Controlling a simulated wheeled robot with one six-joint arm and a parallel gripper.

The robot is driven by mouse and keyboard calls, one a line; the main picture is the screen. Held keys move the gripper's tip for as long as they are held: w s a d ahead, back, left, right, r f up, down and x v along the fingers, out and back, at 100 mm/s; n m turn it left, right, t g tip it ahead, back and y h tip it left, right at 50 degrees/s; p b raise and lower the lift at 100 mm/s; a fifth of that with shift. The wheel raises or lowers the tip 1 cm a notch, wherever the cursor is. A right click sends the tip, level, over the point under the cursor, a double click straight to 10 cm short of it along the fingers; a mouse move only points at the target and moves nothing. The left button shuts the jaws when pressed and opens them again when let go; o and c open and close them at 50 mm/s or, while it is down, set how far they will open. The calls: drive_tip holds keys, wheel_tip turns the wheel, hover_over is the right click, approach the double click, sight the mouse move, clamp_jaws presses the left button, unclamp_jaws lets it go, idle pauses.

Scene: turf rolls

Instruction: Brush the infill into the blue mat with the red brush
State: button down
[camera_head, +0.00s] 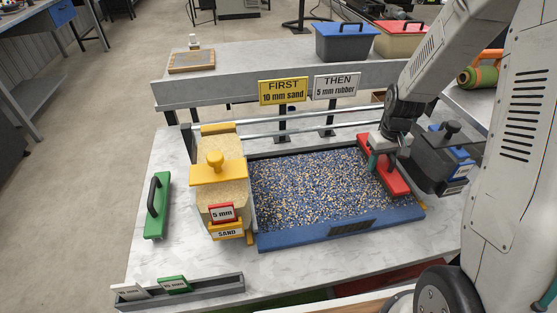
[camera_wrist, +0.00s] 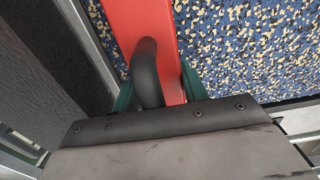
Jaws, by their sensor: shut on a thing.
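The blue mat (camera_head: 278,240) lies in the middle of the work table, and sand-coloured and dark specks cover its surface. The specks also show on the mat in the wrist view (camera_wrist: 255,55). The red brush (camera_head: 398,183) is at the mat's right end; its red back and black handle (camera_wrist: 147,75) show in the wrist view. My gripper (camera_head: 383,155) is shut on the brush's handle from above, with a green finger on each side of it (camera_wrist: 155,92). The bristles are hidden, so I cannot tell whether they touch the mat.
A yellow-topped sand hopper (camera_head: 218,180) stands at the mat's left end, marked 5 mm. A dark hopper (camera_head: 440,160) stands close right of the brush. A green brush (camera_head: 157,205) lies at far left. Signs (camera_head: 284,92) reading FIRST 10 mm sand, THEN 5 mm rubber stand behind.

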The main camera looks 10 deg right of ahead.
drive_tip(key=shift+r, duration=0.95)
drive_tip(key=shift+w+r, duration=0.1)
drive_tip(key=shift+r, duration=2.1)
